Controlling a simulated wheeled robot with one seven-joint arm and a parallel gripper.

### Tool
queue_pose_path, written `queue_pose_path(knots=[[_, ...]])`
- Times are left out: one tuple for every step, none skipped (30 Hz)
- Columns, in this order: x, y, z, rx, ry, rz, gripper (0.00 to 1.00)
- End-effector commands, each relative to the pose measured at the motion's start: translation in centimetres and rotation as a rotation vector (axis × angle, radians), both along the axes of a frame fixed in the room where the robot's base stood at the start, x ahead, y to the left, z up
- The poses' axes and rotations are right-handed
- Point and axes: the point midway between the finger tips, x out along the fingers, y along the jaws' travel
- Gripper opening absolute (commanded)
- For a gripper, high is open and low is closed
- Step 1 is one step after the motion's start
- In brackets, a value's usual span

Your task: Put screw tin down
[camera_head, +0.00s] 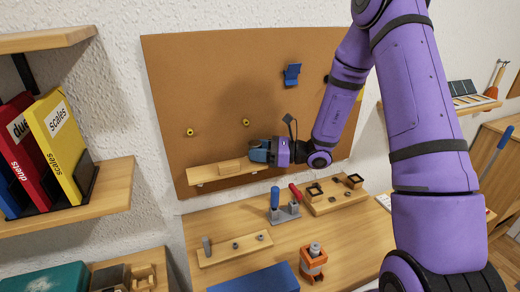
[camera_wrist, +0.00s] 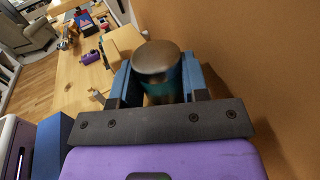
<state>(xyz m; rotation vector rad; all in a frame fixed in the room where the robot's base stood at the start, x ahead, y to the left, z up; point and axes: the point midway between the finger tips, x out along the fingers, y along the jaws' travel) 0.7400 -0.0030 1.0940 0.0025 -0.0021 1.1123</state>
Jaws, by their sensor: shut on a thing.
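The screw tin (camera_wrist: 158,62) is a short round can with a dull brown-grey lid and a teal side. In the wrist view it sits between the blue fingers of my gripper (camera_wrist: 158,80), which is shut on it. In the head view my gripper (camera_head: 258,151) is at the right end of a narrow wooden ledge (camera_head: 205,178) on the brown board. The fingers hide the tin there. I cannot tell whether the tin touches the ledge.
The brown board (camera_head: 200,90) rises close behind, with yellow knobs and a blue holder (camera_head: 292,75). Below, the workbench (camera_head: 330,245) holds a screwdriver stand (camera_head: 284,213) and an orange device (camera_head: 313,263).

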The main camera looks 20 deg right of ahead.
Motion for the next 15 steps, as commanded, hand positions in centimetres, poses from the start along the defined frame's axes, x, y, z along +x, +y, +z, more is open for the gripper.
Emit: queue_pose_path(knots=[[-0.09,0.26,-0.51,0.001,0.003,0.000,0.17],[-0.10,0.31,-0.65,0.001,0.002,0.000,0.17],[-0.10,0.32,-0.73,0.000,0.000,-0.001,0.17],[-0.10,0.31,-0.72,0.000,-0.001,-0.002,0.17],[-0.09,0.30,-0.69,0.000,-0.001,-0.002,0.17],[-0.08,0.29,-0.67,0.000,-0.001,-0.002,0.17],[-0.08,0.27,-0.67,0.000,-0.001,-0.002,0.17],[-0.08,0.27,-0.67,0.000,-0.001,-0.002,0.17],[-0.08,0.27,-0.68,0.000,-0.001,-0.002,0.17],[-0.08,0.27,-0.73,0.000,-0.001,-0.002,0.17],[-0.07,0.26,-0.80,0.000,-0.001,-0.002,0.17],[-0.07,0.26,-0.91,0.001,0.000,-0.002,0.17],[-0.07,0.26,-0.87,0.000,-0.001,-0.002,0.48],[-0.07,0.26,-0.85,0.000,-0.001,-0.002,0.52],[-0.07,0.26,-0.85,0.000,-0.001,-0.002,0.52]])
